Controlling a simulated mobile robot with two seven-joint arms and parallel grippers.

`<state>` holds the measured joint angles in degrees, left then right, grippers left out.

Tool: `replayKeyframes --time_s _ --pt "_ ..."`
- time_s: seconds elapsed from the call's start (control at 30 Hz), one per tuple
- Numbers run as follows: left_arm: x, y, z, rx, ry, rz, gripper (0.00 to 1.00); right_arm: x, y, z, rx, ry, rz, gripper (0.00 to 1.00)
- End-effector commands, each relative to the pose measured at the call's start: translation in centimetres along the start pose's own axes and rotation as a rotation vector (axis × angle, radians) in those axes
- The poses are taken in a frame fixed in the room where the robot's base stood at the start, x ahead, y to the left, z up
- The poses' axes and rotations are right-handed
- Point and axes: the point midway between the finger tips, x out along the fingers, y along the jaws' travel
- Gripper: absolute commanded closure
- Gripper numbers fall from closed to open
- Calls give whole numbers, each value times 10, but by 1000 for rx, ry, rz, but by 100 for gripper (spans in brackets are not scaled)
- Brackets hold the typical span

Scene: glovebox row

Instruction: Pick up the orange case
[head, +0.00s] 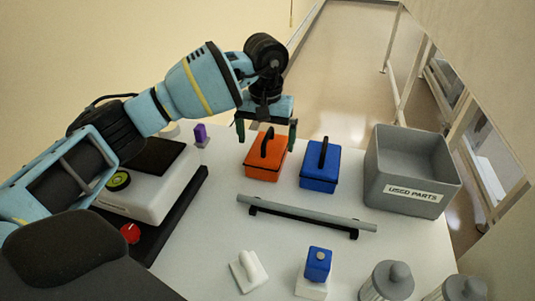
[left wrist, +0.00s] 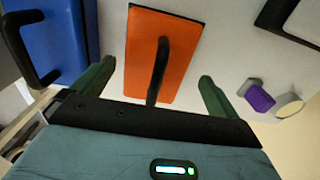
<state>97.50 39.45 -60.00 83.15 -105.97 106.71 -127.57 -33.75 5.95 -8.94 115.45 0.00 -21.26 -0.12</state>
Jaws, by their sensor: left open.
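The orange case (head: 264,161) sits on the white table in the head view, with a black handle on its top. My left gripper (head: 266,138) is above it, fingers pointing down at either side of the handle. In the left wrist view the orange case (left wrist: 178,50) lies ahead, and its black handle runs between the two open green fingers of my left gripper (left wrist: 155,90). The jaws are empty. I cannot tell from these views how far the fingertips are above the handle. My right gripper is not in view.
A blue case (head: 320,170) stands just right of the orange one. A grey bin (head: 408,185) labelled "USED PARTS" is farther right. A grey bar (head: 300,212) on black supports lies in front. A white device (head: 150,190) and a purple item (head: 200,134) are to the left.

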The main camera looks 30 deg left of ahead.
Motion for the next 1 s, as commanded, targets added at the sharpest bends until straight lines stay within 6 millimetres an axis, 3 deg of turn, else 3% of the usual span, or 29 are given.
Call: replayKeyframes --time_s 0.27,0.57,1.0 --pt "36 5 2 1 -1 1 2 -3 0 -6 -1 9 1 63" --pt "41 5 2 1 1 1 2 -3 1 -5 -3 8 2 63" --pt "40 5 2 1 1 1 58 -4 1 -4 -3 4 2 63"
